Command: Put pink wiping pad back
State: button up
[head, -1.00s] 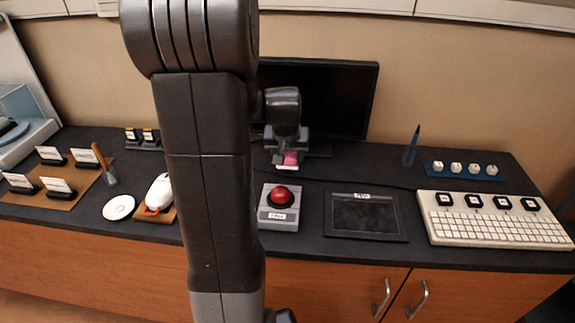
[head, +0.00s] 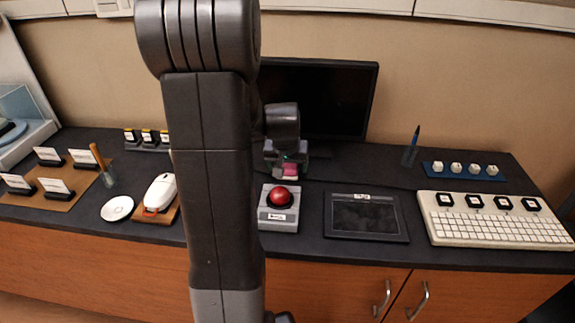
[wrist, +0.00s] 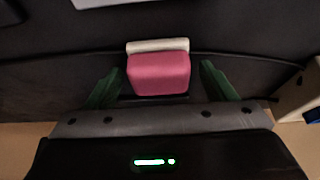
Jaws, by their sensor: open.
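The pink wiping pad (wrist: 159,74) is a small rounded block with a white strip along its far edge in the wrist view. In the head view the pad (head: 290,171) shows below my gripper, in front of the monitor and behind the red button. My gripper (wrist: 161,69) has its two green fingers spread on either side of the pad, with a gap on both sides. In the head view my gripper (head: 289,159) is partly hidden by its own wrist. I cannot tell exactly what the pad rests on.
A red button on a grey box (head: 279,208) stands just in front. A black tablet (head: 366,217) and white keyboard (head: 490,225) lie to the right. A white mouse (head: 159,191) is left of my arm. The black monitor (head: 330,95) stands close behind.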

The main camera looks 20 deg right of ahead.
jog(key=shift+r, duration=0.45)
jog(key=p+v, duration=0.1)
jog(key=v, duration=1)
jog(key=shift+r+p, duration=0.25)
jog(key=shift+p, duration=0.05)
